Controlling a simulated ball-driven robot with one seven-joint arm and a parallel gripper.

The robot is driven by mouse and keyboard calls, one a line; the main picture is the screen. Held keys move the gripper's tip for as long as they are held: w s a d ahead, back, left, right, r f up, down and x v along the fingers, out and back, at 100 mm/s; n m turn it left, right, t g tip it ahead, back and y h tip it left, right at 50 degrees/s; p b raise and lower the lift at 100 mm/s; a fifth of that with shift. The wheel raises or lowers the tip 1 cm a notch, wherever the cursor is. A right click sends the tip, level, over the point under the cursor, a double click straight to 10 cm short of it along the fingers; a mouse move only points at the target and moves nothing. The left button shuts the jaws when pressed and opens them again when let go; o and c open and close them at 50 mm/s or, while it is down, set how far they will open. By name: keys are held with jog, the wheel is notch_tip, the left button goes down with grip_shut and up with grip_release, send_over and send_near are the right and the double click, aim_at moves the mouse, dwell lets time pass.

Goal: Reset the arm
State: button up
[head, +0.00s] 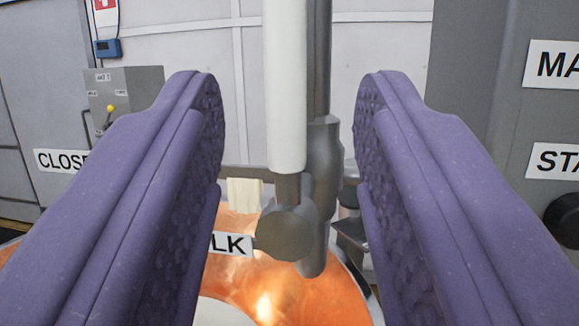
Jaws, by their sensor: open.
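My gripper (289,110) is in the head view, with one purple textured finger at the left and one at the right. The fingers are wide apart, and nothing is held between them. Through the gap I see a white vertical tube (286,90) with a grey metal fitting (288,228) at its lower end. I cannot tell how far beyond the fingertips they are. The rest of the arm is out of view.
A copper vat (320,290) lies below, with a label (231,244) ending in "LK". A grey box (125,90) with a yellow-tipped lever is at the left. A grey cabinet (490,60) with labels and a black knob (566,220) is at the right.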

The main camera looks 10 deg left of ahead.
dwell(0.4)
jog(key=s+d+r+g+h, duration=0.1)
jog(key=s+d+g, duration=0.2)
jog(key=s, duration=0.7)
jog(key=s+d+r+m+g+h, duration=0.1)
jog(key=s+d+r+g+h, duration=0.1)
jog(key=s+d+g, duration=0.2)
jog(key=s+d, duration=0.3)
jog(key=s, duration=0.2)
jog(key=shift+s+d+r+m+h, duration=0.25)
jog(key=shift+s+d+m+h, duration=0.05)
jog(key=shift+s+d, duration=0.1)
